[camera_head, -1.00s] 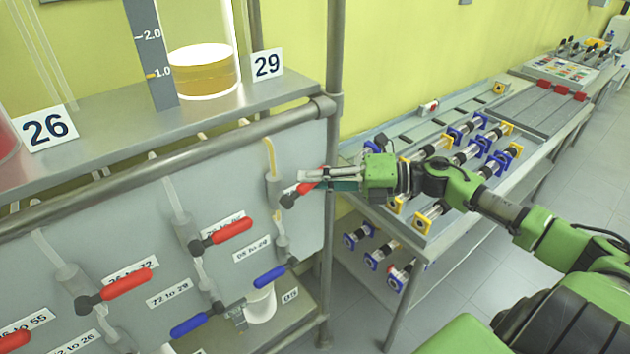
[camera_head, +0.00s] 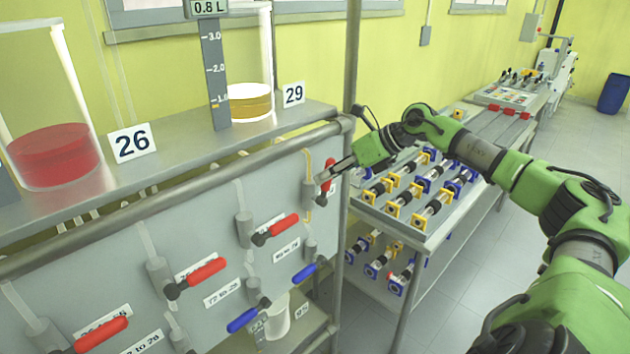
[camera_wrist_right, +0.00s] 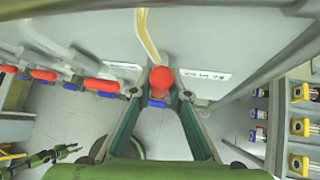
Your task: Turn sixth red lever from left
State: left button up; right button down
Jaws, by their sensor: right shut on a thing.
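The rightmost red lever (camera_head: 329,174) in the head view is on the grey panel, with its handle standing nearly upright. My right gripper (camera_head: 334,172) is at this lever and shut on it. In the right wrist view the red handle (camera_wrist_right: 162,80) shows end-on between the two fingertips of my right gripper (camera_wrist_right: 160,96). Other red levers lie to its left, one near the middle (camera_head: 277,228), one lower (camera_head: 196,277) and one at the bottom left (camera_head: 100,334). A green arm with a small gripper (camera_wrist_right: 66,150) shows at the lower left of the wrist view; its jaws are too small to read.
Blue levers (camera_head: 304,273) sit below the red row. A metal rail (camera_head: 190,190) runs above the panel, under a shelf (camera_head: 185,155) with glass vessels. A rack table (camera_head: 440,222) with yellow and blue fittings stands to the right.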

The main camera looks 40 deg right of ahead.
jog(key=shift+a+r+n+h, duration=0.15)
jog(key=shift+a+n+h, duration=0.35)
jog(key=shift+a+h, duration=0.2)
pick_arm(q)
jog(key=shift+d+r, duration=0.4)
jog(key=shift+d, duration=0.2)
pick_arm(e)
jog(key=shift+s+a+h, duration=0.1)
jog(key=shift+a+h, duration=0.05)
jog(key=shift+h, duration=0.15)
jog(key=c, duration=1.9)
grip_release()
